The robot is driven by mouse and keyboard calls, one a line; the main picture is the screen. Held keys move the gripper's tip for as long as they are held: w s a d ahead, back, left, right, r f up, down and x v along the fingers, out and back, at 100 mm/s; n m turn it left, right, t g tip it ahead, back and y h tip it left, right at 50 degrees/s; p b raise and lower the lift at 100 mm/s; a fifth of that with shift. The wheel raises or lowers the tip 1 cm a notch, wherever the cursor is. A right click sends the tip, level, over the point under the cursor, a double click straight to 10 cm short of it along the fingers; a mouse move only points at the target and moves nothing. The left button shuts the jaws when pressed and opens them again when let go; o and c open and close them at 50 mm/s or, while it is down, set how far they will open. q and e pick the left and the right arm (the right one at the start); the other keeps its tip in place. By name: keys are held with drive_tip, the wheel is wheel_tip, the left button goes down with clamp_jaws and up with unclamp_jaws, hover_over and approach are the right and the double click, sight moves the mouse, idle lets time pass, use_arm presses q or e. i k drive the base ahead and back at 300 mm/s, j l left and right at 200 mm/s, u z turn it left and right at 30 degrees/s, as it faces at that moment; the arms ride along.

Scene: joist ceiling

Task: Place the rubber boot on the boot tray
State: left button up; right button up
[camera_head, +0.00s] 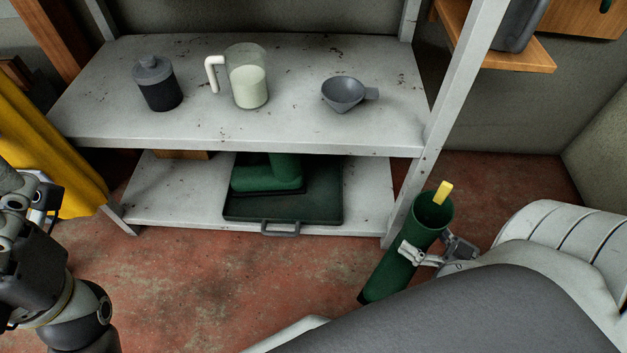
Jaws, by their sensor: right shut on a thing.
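A green rubber boot (400,262) with a yellow pull tab is held tilted by my right gripper (428,256), which is shut on its shaft. The boot is in front of the shelf's right post; its foot end is mostly hidden behind my body. The dark green boot tray (331,205) lies on the lower shelf, its grey handle toward me. Another green boot (270,176) stands on the tray's left part, its top hidden by the upper shelf. The tray's right part is bare. My left arm shows at the left edge; its gripper's fingers cannot be made out clearly.
The metal shelf's upper board (300,125) overhangs the tray. On it stand a dark jar (159,88), a measuring jug (249,82) and a grey funnel (344,93). The right post (455,90) stands near the held boot. Yellow cloth (50,150) hangs at left.

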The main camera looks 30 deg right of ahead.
sight(323, 183)
drive_tip(key=l+u, duration=0.3)
drive_tip(key=l, duration=0.35)
drive_tip(key=l+u, duration=0.3)
drive_tip(key=l, duration=0.35)
drive_tip(key=k+l+u, duration=0.15)
drive_tip(key=l+u, duration=0.2)
drive_tip(key=l, duration=0.3)
